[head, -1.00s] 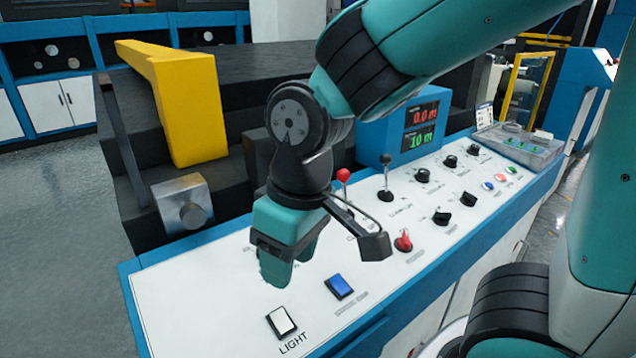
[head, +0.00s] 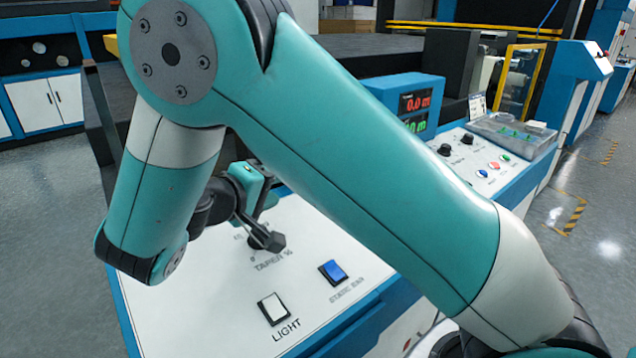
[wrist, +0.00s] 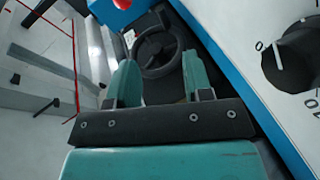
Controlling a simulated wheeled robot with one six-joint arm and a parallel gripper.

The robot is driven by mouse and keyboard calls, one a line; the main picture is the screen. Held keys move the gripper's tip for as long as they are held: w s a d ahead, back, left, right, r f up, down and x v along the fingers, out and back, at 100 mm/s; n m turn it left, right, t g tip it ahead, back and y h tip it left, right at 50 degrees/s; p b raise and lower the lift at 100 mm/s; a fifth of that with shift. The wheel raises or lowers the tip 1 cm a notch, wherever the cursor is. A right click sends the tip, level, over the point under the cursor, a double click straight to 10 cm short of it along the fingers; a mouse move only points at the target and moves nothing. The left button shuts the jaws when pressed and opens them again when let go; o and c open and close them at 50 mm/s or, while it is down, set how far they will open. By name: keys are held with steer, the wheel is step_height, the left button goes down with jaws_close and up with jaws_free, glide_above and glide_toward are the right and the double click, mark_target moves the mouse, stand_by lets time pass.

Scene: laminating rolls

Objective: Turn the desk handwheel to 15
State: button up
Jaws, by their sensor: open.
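The desk handwheel (wrist: 151,53) is a dark spoked wheel, seen in the wrist view beyond my fingertips. My gripper (wrist: 161,78) is open, its two teal fingers apart with the wheel showing between and past them. It looks empty, and I cannot tell if a finger touches the rim. In the head view my gripper (head: 258,182) is partly hidden by my own arm, above the far part of the white panel. The handwheel does not show in the head view. I cannot read any number for the wheel's setting.
A black knob (wrist: 295,55) lies to the right in the wrist view.

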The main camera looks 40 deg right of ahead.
steer(key=b+x, duration=0.3)
steer(key=b, duration=0.1)
steer(key=b+x, duration=0.3)
steer(key=b, duration=0.1)
steer(key=f+b+x, duration=0.1)
steer(key=b+x, duration=0.3)
steer(key=shift+s+a, duration=0.1)
steer(key=b+x, duration=0.3)
steer(key=b, duration=0.5)
steer(key=shift+w+d+f, duration=0.15)
steer(key=shift+w+d, duration=0.1)
steer(key=shift+d, duration=0.05)
steer(key=d+b, duration=0.1)
steer(key=b, duration=0.2)
steer(key=shift+w+d+b, duration=0.2)
steer(key=shift+b, duration=0.1)
steer(key=shift+d+r, duration=0.1)
steer(key=shift+r, duration=0.2)
steer(key=shift+c, duration=0.4)
jaws_close()
steer(key=shift+p, duration=0.3)
